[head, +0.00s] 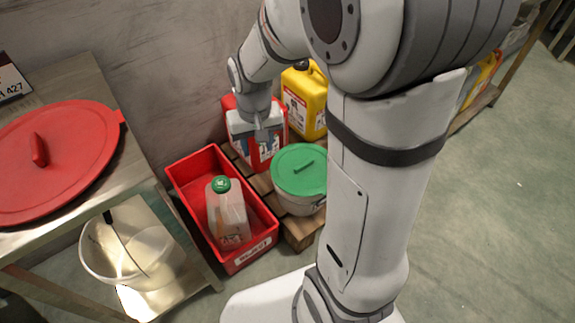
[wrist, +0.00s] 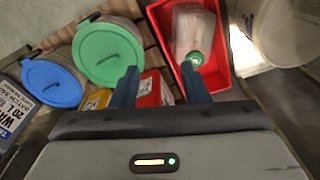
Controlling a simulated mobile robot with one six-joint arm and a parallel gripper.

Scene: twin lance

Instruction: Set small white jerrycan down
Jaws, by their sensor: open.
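The small white jerrycan (head: 228,213), translucent with a green cap, stands in the red crate (head: 183,205) and looks upright. Its cap points up in the head view. In the wrist view the jerrycan (wrist: 190,30) lies beyond the right finger, inside the crate (wrist: 224,50). My gripper (head: 263,132) is over by the wall, to the right of and behind the crate, apart from the jerrycan. In the wrist view my gripper (wrist: 159,70) shows two dark fingers spread with nothing held between them.
A red canister (head: 268,155) is close behind my gripper, with a yellow canister (head: 311,97) beside it. A green-lidded bucket (head: 300,168) stands right of the crate on a wooden pallet. A metal table (head: 75,75) with a red lid (head: 60,165) is at left. Open floor lies right.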

